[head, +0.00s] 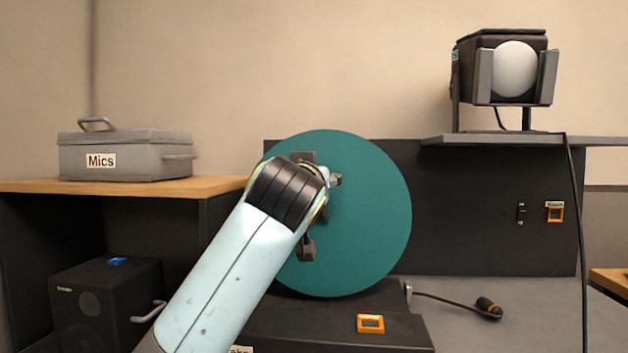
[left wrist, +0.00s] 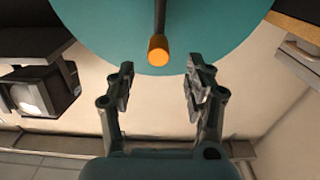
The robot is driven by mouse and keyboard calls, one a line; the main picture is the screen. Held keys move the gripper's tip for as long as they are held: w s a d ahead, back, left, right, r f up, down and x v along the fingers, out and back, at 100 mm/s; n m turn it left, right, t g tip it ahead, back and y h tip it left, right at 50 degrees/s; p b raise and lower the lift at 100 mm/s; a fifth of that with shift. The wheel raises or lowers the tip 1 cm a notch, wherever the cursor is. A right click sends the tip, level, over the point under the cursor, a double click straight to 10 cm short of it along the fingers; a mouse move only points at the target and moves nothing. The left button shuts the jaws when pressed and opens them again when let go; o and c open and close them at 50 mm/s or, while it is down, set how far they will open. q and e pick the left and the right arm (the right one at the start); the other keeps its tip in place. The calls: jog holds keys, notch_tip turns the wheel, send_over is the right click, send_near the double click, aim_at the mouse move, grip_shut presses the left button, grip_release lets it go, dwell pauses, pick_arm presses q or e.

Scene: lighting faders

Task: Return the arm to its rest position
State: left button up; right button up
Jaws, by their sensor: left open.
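My left arm (head: 225,275) comes in from the lower left in the head view. Its gripper (head: 308,205) is in front of a large teal disc (head: 375,215), with one finger above and one below. In the left wrist view the gripper (left wrist: 160,84) is open and its two fingers stand apart with nothing between them. A dark rod with an orange end (left wrist: 158,50) shows just beyond the fingertips, in front of the teal disc (left wrist: 225,30). My arm hides this rod in the head view. My right gripper is in neither view.
A grey Mics case (head: 125,158) is on the wooden shelf (head: 215,186) at left, above a black speaker (head: 105,300). A lamp (head: 505,75) stands on the upper right shelf. A hanging cable (head: 577,240) and a small microphone (head: 487,308) are at right.

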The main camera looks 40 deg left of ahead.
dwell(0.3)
pick_arm(q)
jog(key=s+d+f+m+g+h, duration=0.25)
jog(key=s+f, duration=0.35)
jog(key=f, duration=0.5)
jog(key=s+d+f+m+g+h, duration=0.1)
jog(key=s+d+f+g+h, duration=0.3)
jog(key=f, duration=0.6)
jog(key=s+d+f+m+g+h, duration=0.1)
jog(key=s+d+f+m+g, duration=0.15)
jog(key=s+f, duration=0.65)
jog(key=s+d+f+m+g+h, duration=0.1)
jog(key=s+d+f+g, duration=0.3)
jog(key=s, duration=0.9)
jog(key=s+a+f, duration=0.2)
jog(key=f, duration=1.2)
jog(key=s+a+f, duration=0.2)
jog(key=f, duration=1.1)
jog(key=s+f+g, duration=0.1)
jog(key=s+f, duration=1.3)
jog(key=s, duration=0.3)
jog(key=shift+s+a+g, duration=0.25)
jog(key=shift+a+g, duration=0.05)
jog(key=shift+a, duration=0.15)
jog(key=shift+f, duration=0.1)
